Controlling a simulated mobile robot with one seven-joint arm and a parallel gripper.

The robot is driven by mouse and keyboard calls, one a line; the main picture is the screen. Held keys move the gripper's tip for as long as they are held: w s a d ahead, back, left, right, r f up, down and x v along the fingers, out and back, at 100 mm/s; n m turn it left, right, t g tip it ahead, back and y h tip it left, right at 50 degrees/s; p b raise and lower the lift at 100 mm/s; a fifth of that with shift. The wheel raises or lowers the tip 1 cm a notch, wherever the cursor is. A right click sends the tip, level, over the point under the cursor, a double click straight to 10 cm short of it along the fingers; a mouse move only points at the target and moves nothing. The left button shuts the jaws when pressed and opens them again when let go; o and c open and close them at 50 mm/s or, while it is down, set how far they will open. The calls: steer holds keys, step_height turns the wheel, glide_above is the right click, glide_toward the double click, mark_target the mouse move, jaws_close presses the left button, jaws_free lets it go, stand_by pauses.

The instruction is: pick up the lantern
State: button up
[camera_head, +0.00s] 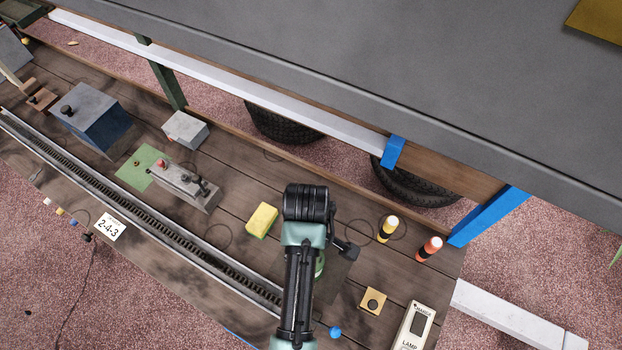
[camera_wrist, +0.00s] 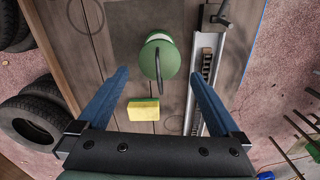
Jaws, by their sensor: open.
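The green lantern (camera_wrist: 153,62) stands on the plank deck in the wrist view, with a pale rim and a thin dark handle arched over its top. In the head view only a sliver of green (camera_head: 320,264) shows beside my arm, which hides the rest. My gripper (camera_wrist: 158,76) is open and empty, with its two blue fingers spread wide. In the wrist picture the lantern appears between and just beyond the fingertips. I cannot tell the remaining height, and I see no contact.
A yellow-green sponge (camera_head: 262,220) lies near the lantern. A toothed rail (camera_head: 190,227) runs along the deck's near edge. A large grey panel (camera_head: 350,70) overhangs the far side.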

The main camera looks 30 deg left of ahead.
step_height(320, 180, down, 6)
steer(key=p, duration=0.1)
steer(key=shift+d+f, duration=0.15)
steer(key=shift+d, duration=0.15)
jaws_close()
stand_by(0.5)
